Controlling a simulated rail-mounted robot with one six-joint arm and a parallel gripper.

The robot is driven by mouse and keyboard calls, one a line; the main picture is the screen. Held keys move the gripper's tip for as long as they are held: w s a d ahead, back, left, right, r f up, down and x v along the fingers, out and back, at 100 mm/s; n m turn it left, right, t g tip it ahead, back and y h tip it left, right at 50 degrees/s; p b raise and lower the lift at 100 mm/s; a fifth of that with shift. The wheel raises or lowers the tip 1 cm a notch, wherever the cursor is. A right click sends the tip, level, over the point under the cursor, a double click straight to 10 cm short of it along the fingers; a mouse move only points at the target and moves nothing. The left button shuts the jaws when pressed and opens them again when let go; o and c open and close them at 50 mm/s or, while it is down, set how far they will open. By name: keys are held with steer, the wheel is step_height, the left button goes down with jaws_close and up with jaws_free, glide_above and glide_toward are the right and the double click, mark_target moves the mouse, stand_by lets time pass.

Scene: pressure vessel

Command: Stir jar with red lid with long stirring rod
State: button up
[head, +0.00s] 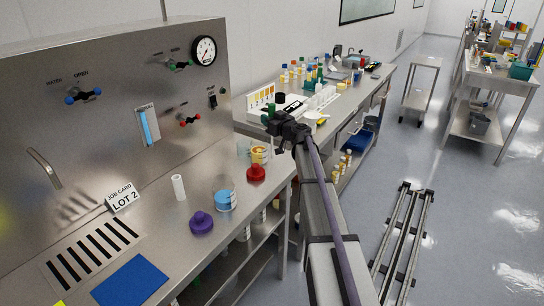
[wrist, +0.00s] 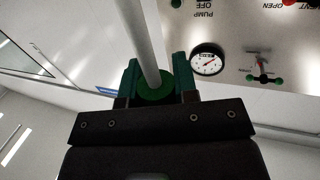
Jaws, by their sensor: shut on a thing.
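My gripper (wrist: 158,88) is shut on the long stirring rod (wrist: 150,40), a thin grey rod that meets a green disc between the green fingers and runs out of the wrist view at the top. In the head view my gripper (head: 274,124) is above the bench's far right end; I cannot make out the rod there. A clear jar with yellow contents (head: 261,154) stands open below my gripper. The red lid (head: 256,173) lies on the bench just in front of it. The rod's far end is out of the wrist view, so I cannot tell whether it is inside a jar.
A jar with blue contents (head: 225,198), a purple lid (head: 201,223) and a white cylinder (head: 179,188) are on the same bench. A steel panel with valves and a gauge (head: 203,51) rises behind. A job card (head: 122,196) and blue mat (head: 132,280) are at left.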

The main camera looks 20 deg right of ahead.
step_height(320, 180, up, 14)
steer(key=p, duration=1.3)
steer(key=shift+f, duration=0.2)
